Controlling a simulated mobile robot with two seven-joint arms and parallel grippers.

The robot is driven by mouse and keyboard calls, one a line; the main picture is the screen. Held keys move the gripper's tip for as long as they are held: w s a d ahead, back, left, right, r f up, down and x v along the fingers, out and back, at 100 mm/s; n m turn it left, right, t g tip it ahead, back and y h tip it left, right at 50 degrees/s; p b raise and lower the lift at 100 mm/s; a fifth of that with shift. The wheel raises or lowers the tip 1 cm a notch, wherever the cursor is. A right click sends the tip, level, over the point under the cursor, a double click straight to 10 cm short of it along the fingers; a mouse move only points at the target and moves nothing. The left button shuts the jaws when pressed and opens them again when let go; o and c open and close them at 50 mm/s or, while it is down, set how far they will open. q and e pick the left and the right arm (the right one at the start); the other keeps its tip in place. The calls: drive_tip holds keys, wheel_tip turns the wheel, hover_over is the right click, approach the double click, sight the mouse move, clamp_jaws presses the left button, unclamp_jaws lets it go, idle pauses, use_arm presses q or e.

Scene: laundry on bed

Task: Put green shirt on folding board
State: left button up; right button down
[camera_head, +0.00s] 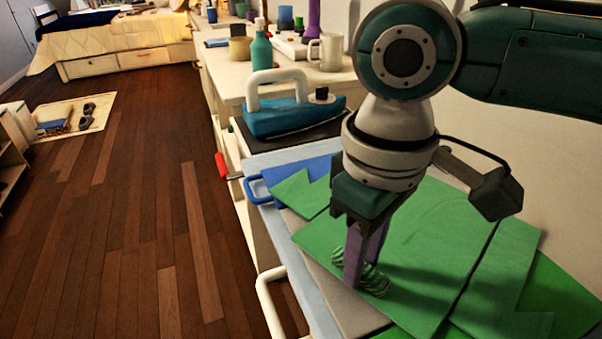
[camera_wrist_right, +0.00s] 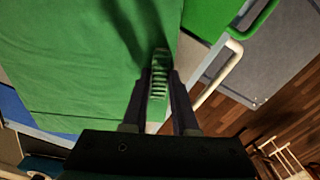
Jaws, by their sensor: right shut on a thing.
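The green shirt (camera_head: 420,240) lies spread over the folding board, with a small flap of green cloth at its left end. The board shows as a grey panel (camera_head: 352,308) at the shirt's near left edge. My right gripper (camera_head: 362,280) points down at the shirt's near left edge. It is shut on a ridged, bunched bit of the shirt. The right wrist view shows this pinched cloth (camera_wrist_right: 158,85) between the fingers, with the flat shirt (camera_wrist_right: 75,65) to the left. Most of the board is hidden under the cloth. My left gripper is not in view.
A teal iron (camera_head: 285,118) stands on a dark pad behind the board. A blue handle (camera_head: 257,190) and a white handle (camera_head: 268,305) stick out on the left. A teal bottle (camera_head: 261,50) and white mug (camera_head: 326,52) stand farther back. Wooden floor is open at left.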

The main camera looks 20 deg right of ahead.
drive_tip(key=shift+f, duration=0.15)
drive_tip(key=c, duration=0.7)
unclamp_jaws()
wheel_tip(320, 180, up, 12)
drive_tip(key=p, duration=0.3)
drive_tip(key=s+a+f+t+y, duration=0.2)
drive_tip(key=s+a+f+y, duration=0.2)
drive_tip(key=s+a+f, duration=0.25)
drive_tip(key=s+d+m+h, duration=0.1)
drive_tip(key=s+d, duration=0.1)
drive_tip(key=d, duration=0.1)
drive_tip(key=s+d+f+m+t+h, duration=0.1)
drive_tip(key=s+d, duration=0.2)
drive_tip(key=d, duration=0.1)
drive_tip(key=s+d+f+m+h, duration=0.1)
drive_tip(key=s+d, duration=0.2)
drive_tip(key=shift+d+f+t+h, duration=0.25)
drive_tip(key=shift+t+h, duration=0.05)
drive_tip(key=shift+h, duration=0.1)
